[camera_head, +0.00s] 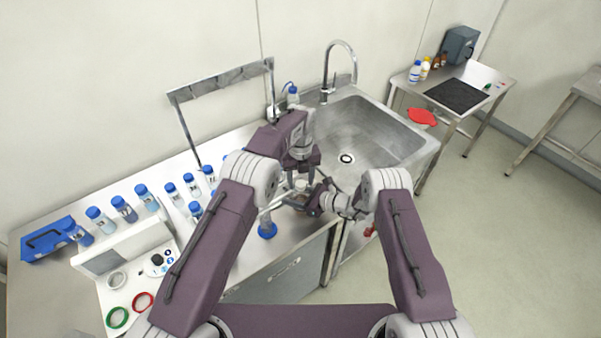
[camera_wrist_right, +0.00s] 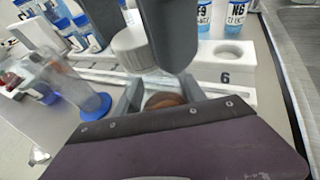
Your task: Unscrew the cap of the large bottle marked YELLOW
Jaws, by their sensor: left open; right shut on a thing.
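My right gripper (camera_wrist_right: 165,102) is shut on a brown, rounded thing (camera_wrist_right: 166,99), seemingly a bottle; no YELLOW marking is readable. A white ribbed cap (camera_wrist_right: 132,48) shows just above it in the right wrist view. A dark grey part of my left gripper (camera_wrist_right: 168,35) stands close beside the cap; I cannot tell whether it touches. In the head view my left gripper (camera_head: 302,170) is open and points down over the bench, and my right gripper (camera_head: 314,198) reaches in from the right just below it. The arms hide most of the bottle there.
A white rack (camera_wrist_right: 225,72) with a hole marked 6 is behind the grippers. Several blue-capped bottles (camera_head: 145,197) stand on the bench at left. A blue-based cylinder (camera_head: 267,230) stands near the front edge. The sink (camera_head: 370,135) is to the right.

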